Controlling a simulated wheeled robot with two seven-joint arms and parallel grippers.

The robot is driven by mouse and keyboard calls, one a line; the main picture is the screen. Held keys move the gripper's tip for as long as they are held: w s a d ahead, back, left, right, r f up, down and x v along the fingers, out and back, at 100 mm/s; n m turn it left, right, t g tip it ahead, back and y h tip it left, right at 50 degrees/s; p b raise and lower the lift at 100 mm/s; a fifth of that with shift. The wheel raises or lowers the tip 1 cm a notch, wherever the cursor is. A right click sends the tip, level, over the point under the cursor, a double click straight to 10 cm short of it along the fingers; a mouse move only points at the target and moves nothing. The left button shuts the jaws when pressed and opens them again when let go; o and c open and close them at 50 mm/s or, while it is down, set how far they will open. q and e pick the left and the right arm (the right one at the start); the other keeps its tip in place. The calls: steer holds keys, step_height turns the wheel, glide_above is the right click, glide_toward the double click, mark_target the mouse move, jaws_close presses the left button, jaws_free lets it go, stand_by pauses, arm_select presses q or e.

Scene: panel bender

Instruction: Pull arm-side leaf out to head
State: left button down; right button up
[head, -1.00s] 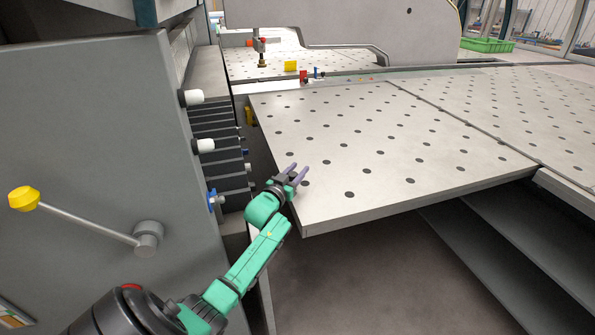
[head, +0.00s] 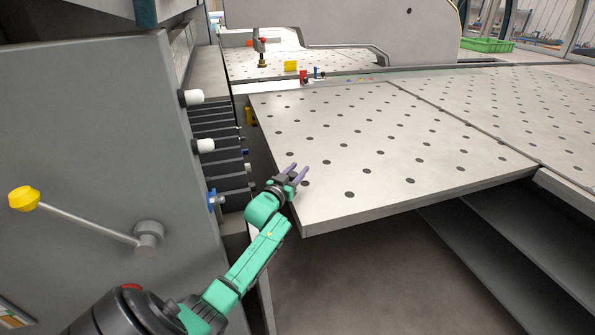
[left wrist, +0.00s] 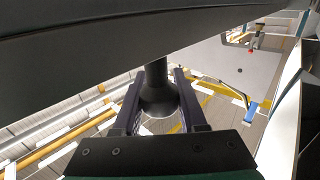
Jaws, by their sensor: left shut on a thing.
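The arm-side leaf (head: 400,165) is a pale grey panel dotted with dark holes, left of a seam in the head view. It lies level beside the machine. My left gripper (head: 298,172) is at the leaf's near left edge, its purple fingers overlapping that edge in the picture. In the left wrist view the fingers stand either side of a dark knob (left wrist: 158,95) with a flared end, and the gripper is shut on it. A dark slab runs across the top of that view. The knob cannot be made out in the head view. My right gripper is not in view.
The grey machine body (head: 90,110) stands close on the left, with a yellow-knobbed lever (head: 90,222). Another perforated panel (head: 510,105) adjoins the leaf on the right. Dark shelf-like plates (head: 500,240) lie below. Open floor (head: 370,285) shows under the leaf's near edge.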

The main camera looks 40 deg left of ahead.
arm_select(q)
steer(key=s+a+p, duration=0.2)
steer(key=s, duration=0.1)
steer(key=shift+s+a, duration=0.2)
steer(key=shift+s, duration=0.05)
steer(key=shift+s+a, duration=0.3)
steer(key=shift+s, duration=0.1)
steer(key=shift+c, duration=2.3)
jaws_free()
steer(key=shift+w+d, duration=0.2)
steer(key=shift+w, duration=0.15)
steer(key=shift+s, duration=0.1)
